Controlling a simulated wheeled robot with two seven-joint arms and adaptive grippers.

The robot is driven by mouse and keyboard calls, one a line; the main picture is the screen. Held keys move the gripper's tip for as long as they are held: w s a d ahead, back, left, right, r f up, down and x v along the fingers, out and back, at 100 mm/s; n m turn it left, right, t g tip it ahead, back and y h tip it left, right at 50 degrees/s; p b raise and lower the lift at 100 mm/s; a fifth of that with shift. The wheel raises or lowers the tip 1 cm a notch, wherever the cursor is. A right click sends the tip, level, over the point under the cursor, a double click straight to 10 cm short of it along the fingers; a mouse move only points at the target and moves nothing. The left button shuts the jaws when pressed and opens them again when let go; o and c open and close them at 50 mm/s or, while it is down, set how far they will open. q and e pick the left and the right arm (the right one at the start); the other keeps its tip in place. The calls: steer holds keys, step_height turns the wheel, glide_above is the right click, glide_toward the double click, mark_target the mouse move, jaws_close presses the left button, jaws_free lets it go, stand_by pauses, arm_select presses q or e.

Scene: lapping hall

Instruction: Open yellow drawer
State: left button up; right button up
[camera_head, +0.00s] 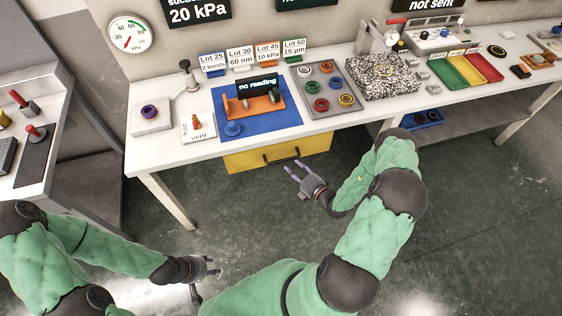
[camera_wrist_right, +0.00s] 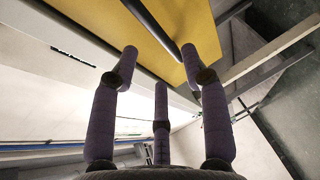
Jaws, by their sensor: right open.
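The yellow drawer (camera_head: 290,152) hangs under the front edge of the white workbench and looks shut, with a dark bar handle (camera_head: 281,157) across its front. My right gripper (camera_head: 295,167) is open just in front of the drawer, near the handle's right part. In the right wrist view the yellow drawer front (camera_wrist_right: 190,18) fills the top. The dark handle (camera_wrist_right: 152,25) runs diagonally there, ahead of the open fingers (camera_wrist_right: 160,75), with no clear contact. My left gripper (camera_head: 212,267) hangs low over the floor at the lower left, far from the drawer; its finger opening is unclear.
The workbench (camera_head: 160,172) carries a blue mat (camera_head: 262,125), a ring tray (camera_head: 343,104), a speckled block (camera_head: 383,77) and colored bins (camera_head: 468,70). A bench leg (camera_head: 167,200) stands left of the drawer. The floor (camera_head: 255,215) before the drawer is clear.

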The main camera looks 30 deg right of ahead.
mark_target(283, 160)
steer(key=b+x, duration=0.1)
steer(key=x, duration=0.6)
steer(key=shift+w+a+f, duration=0.1)
steer(key=shift+w+a, duration=0.05)
steer(key=shift+w, duration=0.15)
jaws_close()
